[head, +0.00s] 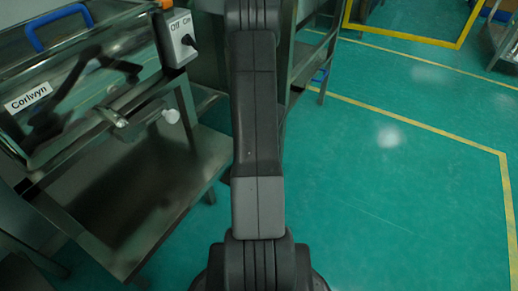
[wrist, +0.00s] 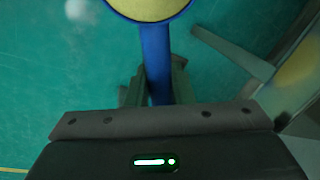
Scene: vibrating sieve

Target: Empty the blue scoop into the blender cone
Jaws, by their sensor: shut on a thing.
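In the wrist view the blue scoop (wrist: 155,45) reaches up from my gripper (wrist: 157,88), its round bowl cut off by the top edge. The bowl holds a yellow, grainy material (wrist: 150,8). My gripper is shut on the scoop's blue handle, and the scoop is above the green floor. I cannot make out the blender cone for certain in either view. In the head view my own arm fills the middle, and the gripper and scoop do not show.
At left in the head view stands a metal machine labelled "Corlwyn" (head: 28,97) with a blue handle (head: 36,38), an Off/On switch box (head: 180,38) and a lower shelf (head: 140,205). Yellow-lined green floor (head: 400,190) is clear at right. A grey metal surface (wrist: 300,75) edges the wrist view.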

